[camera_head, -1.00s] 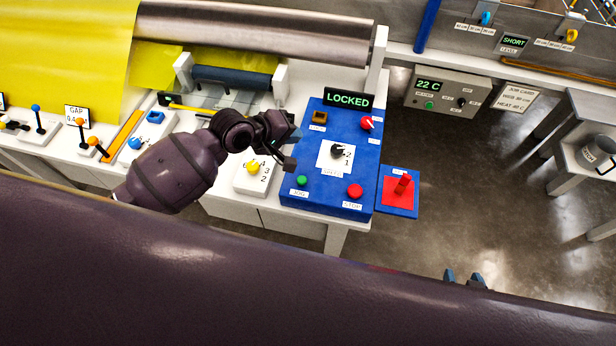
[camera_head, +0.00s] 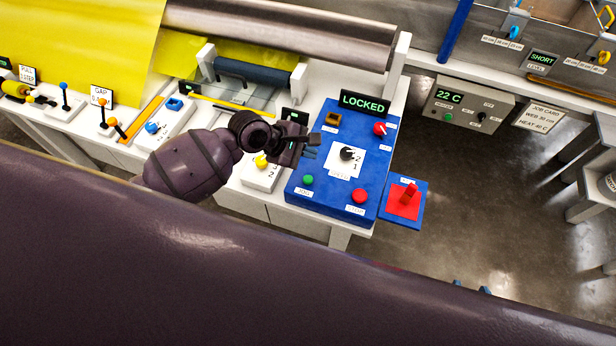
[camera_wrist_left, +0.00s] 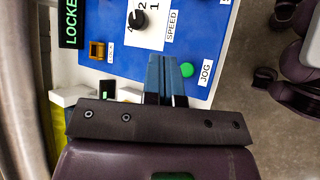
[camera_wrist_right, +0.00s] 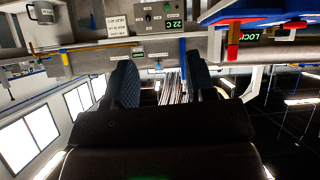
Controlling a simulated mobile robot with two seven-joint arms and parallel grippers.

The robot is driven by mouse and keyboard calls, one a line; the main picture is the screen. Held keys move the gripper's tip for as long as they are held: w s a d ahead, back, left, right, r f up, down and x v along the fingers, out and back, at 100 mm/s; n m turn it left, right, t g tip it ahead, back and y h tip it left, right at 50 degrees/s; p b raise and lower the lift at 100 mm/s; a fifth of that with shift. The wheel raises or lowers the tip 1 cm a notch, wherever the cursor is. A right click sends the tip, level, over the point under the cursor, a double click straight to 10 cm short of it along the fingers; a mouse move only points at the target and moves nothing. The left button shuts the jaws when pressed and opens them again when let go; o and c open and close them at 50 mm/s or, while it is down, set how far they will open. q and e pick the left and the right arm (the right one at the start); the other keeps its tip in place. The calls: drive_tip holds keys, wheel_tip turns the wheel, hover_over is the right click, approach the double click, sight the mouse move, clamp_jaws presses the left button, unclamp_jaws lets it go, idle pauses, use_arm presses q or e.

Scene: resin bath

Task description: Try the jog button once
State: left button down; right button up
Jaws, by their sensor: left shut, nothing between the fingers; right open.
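The jog button is a green round button (camera_head: 308,180) labelled JOG at the near left corner of the blue control panel (camera_head: 330,203). It also shows in the left wrist view (camera_wrist_left: 186,69), just right of my fingertips. My left gripper (camera_head: 311,147) is shut and empty, over the panel's left side, behind the button in the head view. In the left wrist view its blue fingers (camera_wrist_left: 165,68) are together and look apart from the button. My right gripper (camera_wrist_right: 160,78) is open and empty; only its fingertips (camera_head: 471,287) show in the head view, away from the panel.
The panel also carries a red button (camera_head: 360,196), a black speed dial (camera_head: 347,153), a red knob (camera_head: 380,129) and an amber switch (camera_head: 333,119). A display (camera_head: 365,104) reads LOCKED. A red lever plate (camera_head: 404,203) sits at its right. A yellow dial (camera_head: 262,162) stands left.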

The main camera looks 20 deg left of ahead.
use_arm(q)
drive_tip(key=shift+f, duration=0.1)
drive_tip(key=b, duration=0.1)
hover_over(308, 180)
wheel_tip(308, 180, down, 6)
drive_tip(key=shift+s+f, duration=0.1)
drive_tip(key=shift+f, duration=0.05)
drive_tip(key=shift+f+b, duration=0.6)
drive_tip(key=shift+f, duration=0.55)
use_arm(e)
drive_tip(key=shift+w+f, duration=0.45)
drive_tip(key=shift+w, duration=0.1)
use_arm(q)
drive_tip(key=shift+f, duration=0.2)
idle(0.7)
drive_tip(key=shift+f, duration=0.2)
